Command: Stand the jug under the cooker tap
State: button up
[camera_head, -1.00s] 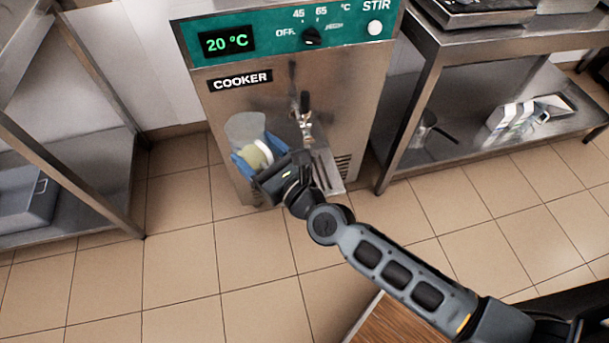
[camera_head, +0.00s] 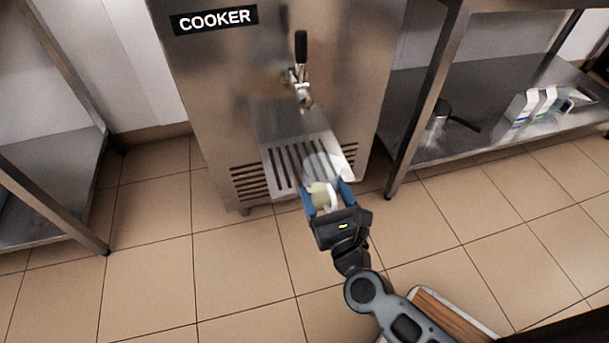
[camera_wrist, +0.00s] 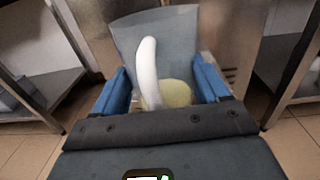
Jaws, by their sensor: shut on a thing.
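The jug (camera_head: 322,169) is clear with a white handle and something pale yellow low in it. My gripper (camera_head: 326,197) is shut on the jug, its blue fingers on either side of it. In the wrist view the jug (camera_wrist: 180,50) stands upright between the blue fingers, its handle facing me. The cooker (camera_head: 345,75) has a tap (camera_head: 302,85) with a black lever on its front. Below the tap is a slotted drip tray (camera_head: 283,178). In the head view the jug overlaps the tray's front right part; I cannot tell whether it touches it.
A steel shelf unit (camera_head: 420,85) stands to the right, with a dark-handled pan (camera_head: 438,122) and white cartons (camera_head: 522,108) on its lower shelf. Another steel unit (camera_head: 60,185) stands to the left. The tiled floor before the cooker is open.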

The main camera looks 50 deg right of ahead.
jog(key=shift+s+d+f+m+h+b, duration=0.2)
jog(key=shift+s+f+b, duration=0.1)
jog(key=shift+f, duration=0.35)
jog(key=shift+s+d+f+m+h+b, duration=0.1)
jog(key=shift+s+f+h+b, duration=0.15)
jog(key=shift+f, duration=0.35)
jog(key=shift+w+d, duration=0.1)
jog(key=x, duration=1.7)
jog(key=shift+w+d+f, duration=0.15)
jog(key=shift+d+f, duration=0.1)
jog(key=shift+f, duration=0.05)
jog(key=shift+f+b, duration=1.3)
jog(key=shift+f, duration=0.45)
jog(key=shift+f, duration=0.2)
jog(key=o, duration=1.2)
jog(key=shift+r, duration=0.15)
